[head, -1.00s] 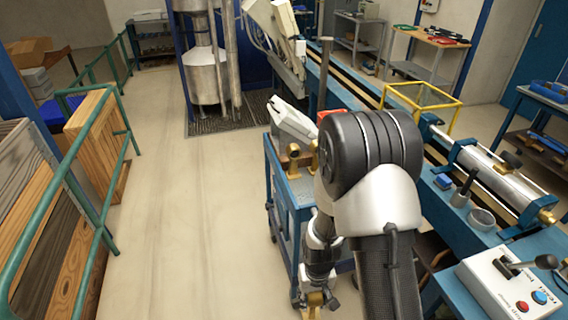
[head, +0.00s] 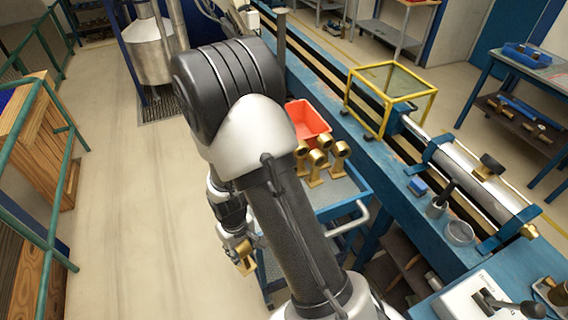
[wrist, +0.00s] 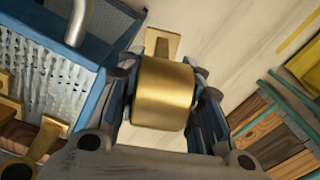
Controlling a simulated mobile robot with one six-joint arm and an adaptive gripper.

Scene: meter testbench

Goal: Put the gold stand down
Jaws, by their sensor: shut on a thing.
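My gripper (wrist: 163,95) is shut on the gold stand (wrist: 164,92), whose round barrel lies between the fingers in the wrist view. The stand's flat base (wrist: 163,43) points away from the fingers, over bare floor. In the head view the held gold stand (head: 243,256) hangs low, left of the blue cart (head: 350,196). Part of the cart is hidden behind my arm. The cart also shows in the wrist view (wrist: 98,75), to the left of the held stand and apart from it.
Several other gold stands (head: 320,160) stand on the cart, beside a red bin (head: 308,120). The cart's handle (head: 350,222) sticks out at its near end. A blue bench with a yellow frame (head: 391,92) runs along the right. Open floor (head: 130,200) lies left.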

